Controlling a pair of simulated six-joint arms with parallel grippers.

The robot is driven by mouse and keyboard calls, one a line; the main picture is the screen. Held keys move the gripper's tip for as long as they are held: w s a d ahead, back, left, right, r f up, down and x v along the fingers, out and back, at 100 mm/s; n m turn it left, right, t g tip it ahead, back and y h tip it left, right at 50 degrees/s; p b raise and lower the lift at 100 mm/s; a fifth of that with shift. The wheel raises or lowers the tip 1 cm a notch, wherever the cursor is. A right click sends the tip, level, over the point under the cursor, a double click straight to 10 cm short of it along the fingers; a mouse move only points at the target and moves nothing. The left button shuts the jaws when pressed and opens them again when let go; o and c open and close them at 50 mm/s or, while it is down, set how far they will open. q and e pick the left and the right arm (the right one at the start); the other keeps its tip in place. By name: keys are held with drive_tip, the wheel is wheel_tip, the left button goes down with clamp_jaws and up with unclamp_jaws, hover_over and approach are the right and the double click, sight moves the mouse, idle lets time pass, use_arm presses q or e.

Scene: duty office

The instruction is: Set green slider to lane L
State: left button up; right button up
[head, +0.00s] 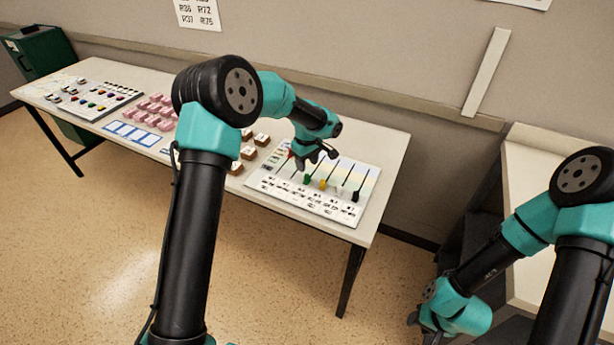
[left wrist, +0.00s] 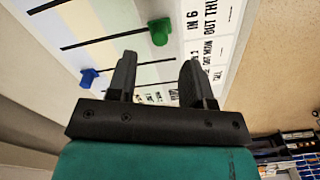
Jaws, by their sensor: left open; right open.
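A white slider board (head: 316,212) lies on the right end of the long table, with black slots and printed labels along its front edge. The green slider knob (head: 307,179) sits near the label end of its slot; it also shows in the left wrist view (left wrist: 161,31), beyond my open jaws. My left gripper (head: 318,155) is open and empty above the board, behind the green knob and apart from it. A blue knob (left wrist: 89,76) is beside the left finger in the left wrist view. My right gripper (head: 428,326) is open, low at the right, away from the board.
Yellow (head: 323,184) and black (head: 355,196) knobs stand right of the green one. Brown blocks, pink blocks (head: 155,108) and another board (head: 85,97) fill the table leftward. A wall stands behind; a shelf unit (head: 530,190) is at the right.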

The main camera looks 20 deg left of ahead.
sight(307, 175)
use_arm(q)
wheel_tip(307, 175, down, 6)
drive_tip(key=shift+f, duration=0.25)
drive_tip(key=shift+c, duration=0.5)
clamp_jaws()
